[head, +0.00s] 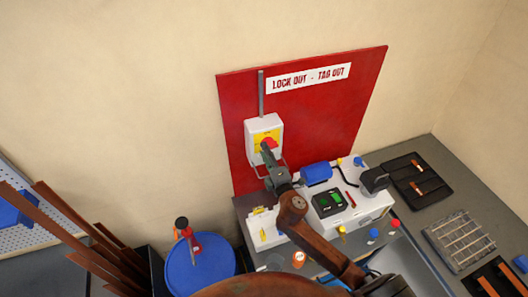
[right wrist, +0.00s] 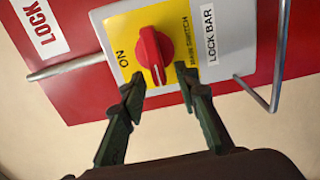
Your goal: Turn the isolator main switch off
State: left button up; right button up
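The isolator main switch (head: 252,128) is a white box with a yellow plate on the red lock-out board. Its red rotary knob (head: 269,142) is partly behind my right gripper (head: 271,160) in the head view. In the right wrist view the red knob (right wrist: 154,54) sits on the yellow plate, with "ON" to its left and "MAIN SWITCH" to its right. My right gripper (right wrist: 160,85) is open, its fingertips just below the knob and spread to either side. My left gripper is not in view.
The red board (head: 330,115) carries a "LOCK OUT - TAG OUT" sign (head: 310,78). A metal hoop (right wrist: 275,80) stands out beside the switch box. Below are a white machine (head: 372,208), a black tray (head: 416,180) and a wire rack (head: 459,240). A blue drum (head: 205,272) stands lower left.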

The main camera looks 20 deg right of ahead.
jog(key=s, duration=1.1)
jog(key=shift+s+a, duration=0.15)
jog(key=shift+a, duration=0.15)
